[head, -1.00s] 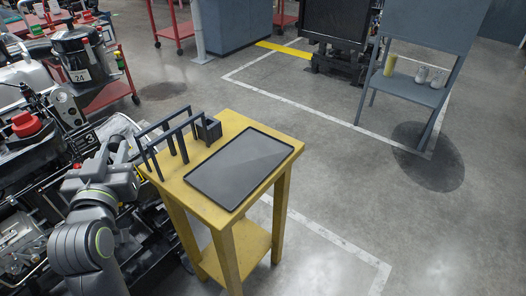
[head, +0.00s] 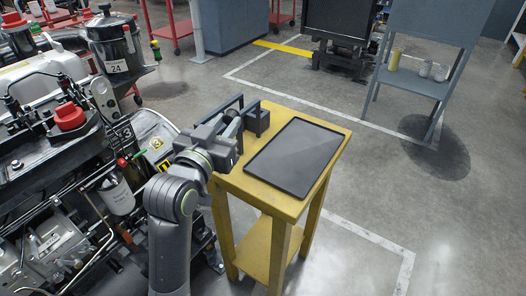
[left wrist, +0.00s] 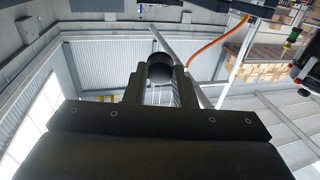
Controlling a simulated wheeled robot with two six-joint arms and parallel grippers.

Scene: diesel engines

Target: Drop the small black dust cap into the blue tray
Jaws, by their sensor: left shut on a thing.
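In the head view the cap is too small and dark to make out surely. No clearly blue tray shows. A flat dark grey tray with a thin black rim (head: 296,158) lies on the stand, right of the gripper, and looks empty. My right gripper is out of view.
An engine with a red cap (head: 70,117) fills the left. A grey shelf with jars (head: 412,80) stands far right. Open floor lies right of the stand.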

